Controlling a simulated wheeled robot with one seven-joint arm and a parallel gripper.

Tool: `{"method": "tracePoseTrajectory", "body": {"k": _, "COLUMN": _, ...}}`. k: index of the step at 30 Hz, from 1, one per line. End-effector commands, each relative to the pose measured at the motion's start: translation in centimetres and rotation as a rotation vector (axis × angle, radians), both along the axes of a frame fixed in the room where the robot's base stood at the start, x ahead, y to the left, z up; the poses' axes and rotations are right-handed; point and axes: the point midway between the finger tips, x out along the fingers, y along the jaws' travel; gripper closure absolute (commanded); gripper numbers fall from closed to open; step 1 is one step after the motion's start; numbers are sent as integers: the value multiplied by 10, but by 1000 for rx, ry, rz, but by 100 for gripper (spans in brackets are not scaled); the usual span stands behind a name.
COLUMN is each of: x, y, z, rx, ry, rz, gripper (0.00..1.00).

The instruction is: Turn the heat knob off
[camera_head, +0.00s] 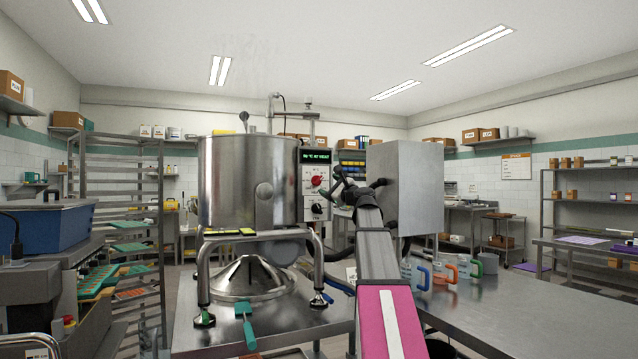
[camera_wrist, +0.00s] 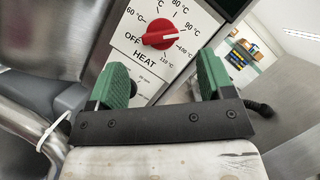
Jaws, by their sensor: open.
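The red heat knob (camera_wrist: 160,33) sits on a white dial panel (camera_wrist: 146,85) marked OFF, HEAT and several temperatures. A white line runs nearly level across the knob; I cannot tell which end is the pointer. The knob also shows in the head view (camera_head: 316,181) on the control box of the steel kettle (camera_head: 230,180). My gripper (camera_wrist: 162,63) is open, with its green-padded fingers spread left and right below the knob in the wrist view. Nothing is between the fingertips except the view of the panel. In the head view my gripper (camera_head: 336,182) is just right of the panel.
A green-lit display (camera_head: 316,157) is above the knob and a black knob (camera_head: 317,209) below it. A large steel cabinet (camera_head: 418,190) stands close to the right of my arm. Jugs with coloured handles (camera_head: 445,270) stand on the steel table (camera_head: 500,312).

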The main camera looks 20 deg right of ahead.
Motion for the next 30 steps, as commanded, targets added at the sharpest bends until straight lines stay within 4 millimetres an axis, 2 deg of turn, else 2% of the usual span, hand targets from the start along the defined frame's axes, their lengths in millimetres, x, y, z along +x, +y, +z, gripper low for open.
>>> {"method": "tracePoseTrajectory", "body": {"k": 3, "x": 23, "y": 7, "z": 8, "rx": -1, "ry": 0, "rz": 0, "gripper": 26}}
{"method": "tracePoseTrajectory", "body": {"k": 9, "x": 51, "y": 19, "z": 16, "rx": 0, "ry": 0, "rz": 0, "gripper": 26}}
{"method": "tracePoseTrajectory", "body": {"k": 13, "x": 59, "y": 24, "z": 18, "rx": 0, "ry": 0, "rz": 0, "gripper": 26}}
{"method": "tracePoseTrajectory", "body": {"k": 21, "x": 60, "y": 25, "z": 18, "rx": -1, "ry": 0, "rz": -1, "gripper": 26}}
{"method": "tracePoseTrajectory", "body": {"k": 23, "x": 60, "y": 25, "z": 18, "rx": -1, "ry": 0, "rz": -1, "gripper": 42}}
{"method": "tracePoseTrajectory", "body": {"k": 24, "x": 60, "y": 25, "z": 18, "rx": -1, "ry": 0, "rz": -1, "gripper": 55}}
{"method": "tracePoseTrajectory", "body": {"k": 26, "x": 60, "y": 25, "z": 18, "rx": -1, "ry": 0, "rz": -1, "gripper": 74}}
{"method": "tracePoseTrajectory", "body": {"k": 30, "x": 59, "y": 25, "z": 18, "rx": -1, "ry": 0, "rz": -1, "gripper": 75}}
